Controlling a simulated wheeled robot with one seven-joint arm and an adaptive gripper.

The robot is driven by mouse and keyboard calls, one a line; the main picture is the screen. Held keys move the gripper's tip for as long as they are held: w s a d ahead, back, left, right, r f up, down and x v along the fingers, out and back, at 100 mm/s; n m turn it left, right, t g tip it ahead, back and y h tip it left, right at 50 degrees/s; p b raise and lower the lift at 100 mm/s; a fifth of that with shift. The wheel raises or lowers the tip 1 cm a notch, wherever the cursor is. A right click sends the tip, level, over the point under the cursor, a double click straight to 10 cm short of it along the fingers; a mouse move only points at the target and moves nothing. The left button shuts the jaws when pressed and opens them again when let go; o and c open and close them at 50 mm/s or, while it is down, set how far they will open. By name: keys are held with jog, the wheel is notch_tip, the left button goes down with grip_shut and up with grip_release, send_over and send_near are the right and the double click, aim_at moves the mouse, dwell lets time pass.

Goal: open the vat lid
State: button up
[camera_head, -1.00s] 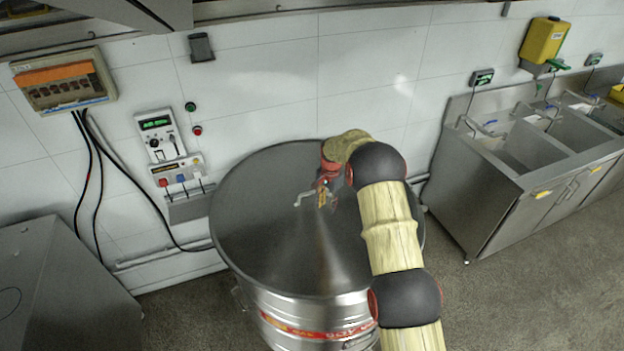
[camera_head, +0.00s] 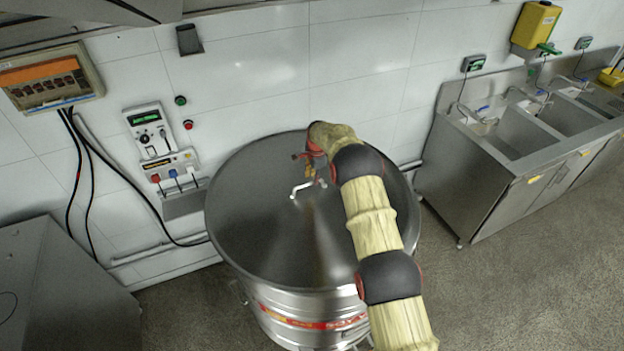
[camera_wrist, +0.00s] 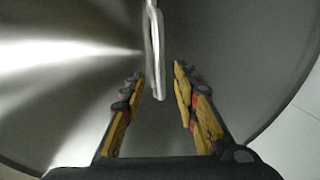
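The vat lid (camera_head: 255,225) is a broad round grey metal cover lying on the steel vat (camera_head: 300,322), and it looks shut. A bent metal handle (camera_head: 297,191) stands near the lid's middle. In the wrist view the handle (camera_wrist: 155,45) runs down from the top edge, and its lower end shows between my fingertips. My gripper (camera_head: 314,176) is over the lid, beside the handle in the head view. In the wrist view my gripper (camera_wrist: 160,78) is open, with a gap on both sides of the handle. I cannot tell how far below the fingertips the handle lies.
A tiled wall with a control panel (camera_head: 150,132) and switch box (camera_head: 52,79) is behind and left of the vat. A steel cabinet (camera_head: 60,290) stands at left. A sink unit (camera_head: 500,165) stands at right. Floor (camera_head: 520,290) is clear at lower right.

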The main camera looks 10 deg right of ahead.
aim_at(309, 188)
jog(key=shift+w+f, duration=0.15)
jog(key=shift+f, duration=0.5)
jog(key=shift+w+f, duration=0.15)
jog(key=shift+f, duration=0.5)
jog(key=shift+c, duration=0.3)
grip_shut()
